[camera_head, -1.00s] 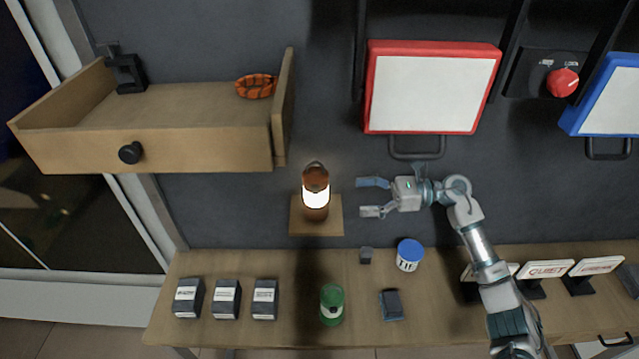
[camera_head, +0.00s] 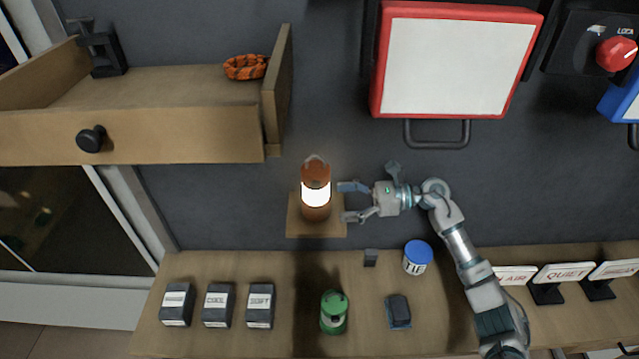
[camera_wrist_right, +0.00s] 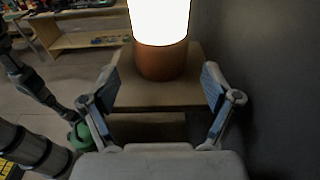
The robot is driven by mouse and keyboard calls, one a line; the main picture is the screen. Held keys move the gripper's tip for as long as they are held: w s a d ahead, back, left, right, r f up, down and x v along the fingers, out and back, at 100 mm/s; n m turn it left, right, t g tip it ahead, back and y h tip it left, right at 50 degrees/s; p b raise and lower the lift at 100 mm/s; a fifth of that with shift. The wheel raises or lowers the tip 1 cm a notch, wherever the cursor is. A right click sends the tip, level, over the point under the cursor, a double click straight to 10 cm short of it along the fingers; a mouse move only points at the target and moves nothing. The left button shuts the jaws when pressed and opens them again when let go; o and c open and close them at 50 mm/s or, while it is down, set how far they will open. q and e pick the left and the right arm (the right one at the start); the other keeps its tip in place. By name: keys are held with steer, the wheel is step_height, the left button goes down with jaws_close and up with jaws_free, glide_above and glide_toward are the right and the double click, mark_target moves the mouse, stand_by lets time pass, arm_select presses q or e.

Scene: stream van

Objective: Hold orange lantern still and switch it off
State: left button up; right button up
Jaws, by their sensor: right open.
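The orange lantern (camera_head: 316,203) stands upright on a small wooden wall shelf (camera_head: 328,231), and its middle band glows white. In the right wrist view the lantern's lower part (camera_wrist_right: 162,60) shows straight ahead between the fingers, with its top cut off by the frame. My right gripper (camera_head: 345,202) is open just to the right of the lantern, fingers pointing at it. In the right wrist view my right gripper (camera_wrist_right: 165,92) holds nothing between its fingers. My left gripper is not clearly seen. The lantern's switch cannot be made out.
A wooden drawer unit (camera_head: 180,137) is on the left, with an orange coil (camera_head: 246,67) inside. A red-framed white panel (camera_head: 448,70) hangs above right. The counter below holds a green canister (camera_head: 333,312), a blue-lidded tub (camera_head: 417,257) and several dark boxes (camera_head: 217,305).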

mark_target(321, 203)
steer(key=a, duration=0.4)
steer(key=shift+w+a+f+b, duration=0.1)
steer(key=shift+a+f+b, duration=0.05)
steer(key=shift+f+b, duration=0.25)
steer(key=shift+a, duration=0.7)
arm_select(q)
steer(key=shift+w+a+f, duration=0.1)
steer(key=shift+a+f, duration=0.1)
steer(key=shift+f, duration=0.15)
arm_select(e)
steer(key=shift+r, duration=0.1)
steer(key=shift+d, duration=0.2)
arm_select(q)
steer(key=shift+d, duration=0.1)
arm_select(e)
steer(key=c, duration=0.7)
arm_select(q)
jaws_close()
arm_select(e)
steer(key=shift+a, duration=0.15)
